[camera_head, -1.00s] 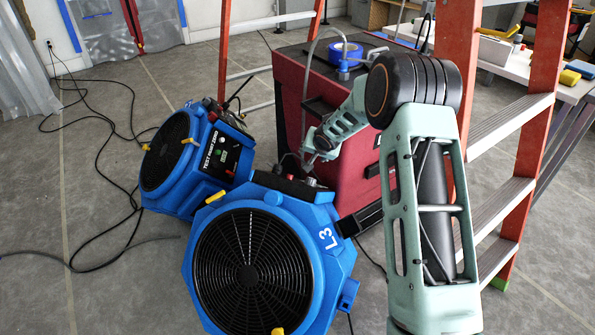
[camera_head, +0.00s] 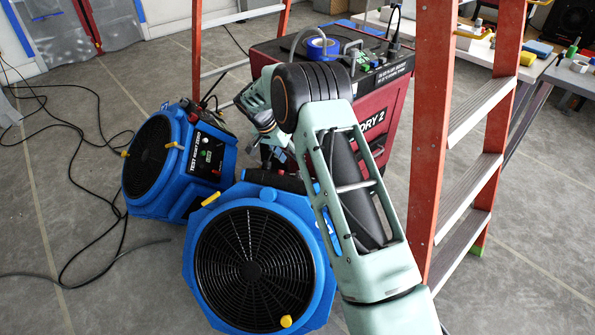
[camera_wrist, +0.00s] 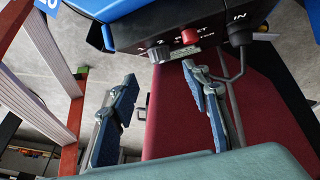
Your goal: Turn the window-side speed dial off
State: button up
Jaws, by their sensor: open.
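Two blue fans stand on the floor: a near one (camera_head: 208,240) and a left one (camera_head: 150,205) with a black side panel. In the wrist view a black control panel (camera_wrist: 215,40) on a blue housing appears upside down. It carries a grey dial (camera_wrist: 158,54), a red button (camera_wrist: 190,37) and a cable plug (camera_wrist: 240,32). My gripper (camera_wrist: 160,73) is open with nothing between its fingers, and the dial shows just beyond the gap between the fingertips. In the head view my arm hides much of the gripper, behind the near fan's top. The dial's setting is unreadable.
A dark red machine (camera_head: 385,105) with a blue tape roll (camera_head: 322,47) on top stands behind my arm. An orange ladder (camera_head: 433,130) stands to the right. Black cables (camera_head: 75,185) lie on the left floor. A cluttered table (camera_head: 480,50) is at upper right.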

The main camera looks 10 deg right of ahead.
jog(key=b+x, duration=0.1)
jog(key=x, duration=0.7)
jog(key=shift+w+d+f, duration=0.1)
jog(key=shift+d+f, duration=0.05)
jog(key=shift+f, duration=0.2)
jog(key=c, duration=1.2)
